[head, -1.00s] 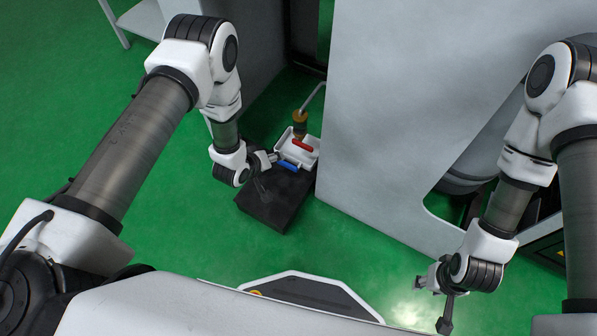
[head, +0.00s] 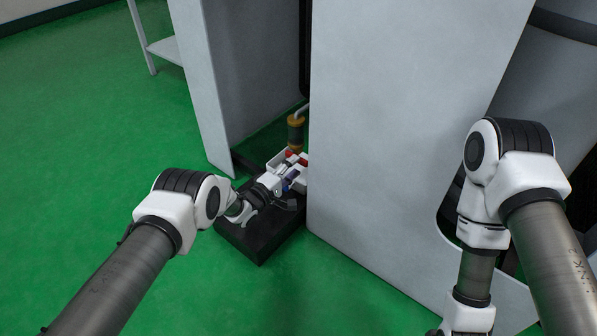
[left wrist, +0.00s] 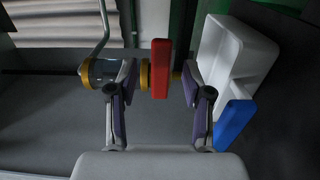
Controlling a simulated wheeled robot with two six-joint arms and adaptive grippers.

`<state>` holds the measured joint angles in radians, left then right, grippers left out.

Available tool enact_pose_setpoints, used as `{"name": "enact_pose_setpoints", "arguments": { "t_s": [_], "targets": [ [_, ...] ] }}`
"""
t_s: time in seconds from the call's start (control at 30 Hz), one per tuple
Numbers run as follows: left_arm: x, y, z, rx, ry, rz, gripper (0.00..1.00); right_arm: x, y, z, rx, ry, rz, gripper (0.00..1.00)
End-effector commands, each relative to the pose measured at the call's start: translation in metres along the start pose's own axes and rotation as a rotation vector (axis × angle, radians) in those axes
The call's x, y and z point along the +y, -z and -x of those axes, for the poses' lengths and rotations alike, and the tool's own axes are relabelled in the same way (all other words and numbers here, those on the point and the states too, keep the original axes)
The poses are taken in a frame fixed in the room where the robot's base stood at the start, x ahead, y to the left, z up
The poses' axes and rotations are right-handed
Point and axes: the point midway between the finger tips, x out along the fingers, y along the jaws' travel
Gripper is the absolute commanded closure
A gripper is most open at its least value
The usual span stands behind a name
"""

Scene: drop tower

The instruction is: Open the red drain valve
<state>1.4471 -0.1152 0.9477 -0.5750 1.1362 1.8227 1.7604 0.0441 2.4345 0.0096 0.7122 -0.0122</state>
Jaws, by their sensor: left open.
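The red valve handle (left wrist: 160,68) is an upright red bar in the left wrist view, set on a brass-coloured fitting (left wrist: 143,73). My left gripper (left wrist: 158,92) is open, with one finger on each side of the red handle's lower part in that picture. I cannot tell how deep the handle lies between the fingers, and no contact shows. In the head view the left gripper (head: 279,184) reaches over a black block, and the red handle (head: 303,158) is partly hidden behind it. My right gripper is below the head picture; only its arm shows.
A blue handle (left wrist: 233,122) sits right of my fingers, beside a white tray (left wrist: 232,58). A bent pipe (left wrist: 103,25) meets the fitting at the left. The black block (head: 258,238) stands on the green floor. Tall grey panels (head: 390,130) flank the narrow space.

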Motion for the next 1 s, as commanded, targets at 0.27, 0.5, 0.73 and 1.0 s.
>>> {"name": "enact_pose_setpoints", "arguments": {
  "t_s": [0.27, 0.5, 0.73, 1.0],
  "targets": [
    [-0.004, 0.0, -0.041, 0.001, 0.0, -0.001, 0.5, 0.0, 0.01, -0.039, 0.032, -0.004, 0.014, 0.6],
    [-0.001, 0.001, -0.042, 0.002, 0.003, 0.0, 0.5, 0.0, 0.011, -0.037, 0.034, -0.004, 0.016, 0.6],
    [-0.001, 0.001, -0.042, 0.002, 0.003, 0.0, 1.0, 0.0, 0.011, -0.037, 0.033, -0.004, 0.016, 0.6],
    [0.006, 0.002, -0.042, 0.003, 0.002, 0.139, 1.0, 0.0, 0.01, -0.037, 0.032, -0.004, 0.016, 0.6]
  ]
}}
